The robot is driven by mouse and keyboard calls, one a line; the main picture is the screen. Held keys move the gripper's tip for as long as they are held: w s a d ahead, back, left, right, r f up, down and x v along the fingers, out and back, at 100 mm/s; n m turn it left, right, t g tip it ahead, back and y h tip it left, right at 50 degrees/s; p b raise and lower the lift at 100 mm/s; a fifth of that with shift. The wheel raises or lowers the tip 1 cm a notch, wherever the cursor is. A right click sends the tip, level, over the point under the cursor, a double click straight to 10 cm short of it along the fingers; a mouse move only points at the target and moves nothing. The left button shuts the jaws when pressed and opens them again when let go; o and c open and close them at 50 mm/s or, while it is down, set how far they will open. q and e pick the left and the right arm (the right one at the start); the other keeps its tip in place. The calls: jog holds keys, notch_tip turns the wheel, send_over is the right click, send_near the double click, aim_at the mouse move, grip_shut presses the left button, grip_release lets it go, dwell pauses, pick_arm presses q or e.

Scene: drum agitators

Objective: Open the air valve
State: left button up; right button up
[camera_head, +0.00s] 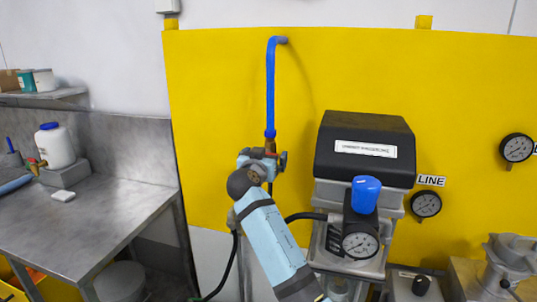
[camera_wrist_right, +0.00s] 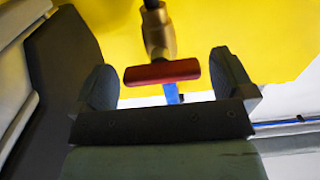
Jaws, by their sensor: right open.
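The air valve has a brass body (camera_wrist_right: 158,35) and a red bar handle (camera_wrist_right: 162,72), seen close up in the right wrist view. The handle lies nearly crosswise between the two fingers of my right gripper (camera_wrist_right: 165,80), with a gap at each side. The gripper is open and holds nothing. In the head view the valve body (camera_head: 270,146) hangs at the lower end of a blue pipe (camera_head: 270,85). My right gripper (camera_head: 264,161) is right at it and hides most of the handle. My left gripper is not in view.
A yellow panel (camera_head: 220,90) stands behind the valve. To the right is a black-topped machine (camera_head: 365,130) with a blue knob (camera_head: 366,194) and a gauge (camera_head: 359,244). A dark hose runs near my right arm. A metal bench (camera_head: 100,160) is at left.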

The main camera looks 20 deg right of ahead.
dwell(0.3)
jog(key=c, duration=0.9)
jog(key=shift+r, duration=0.1)
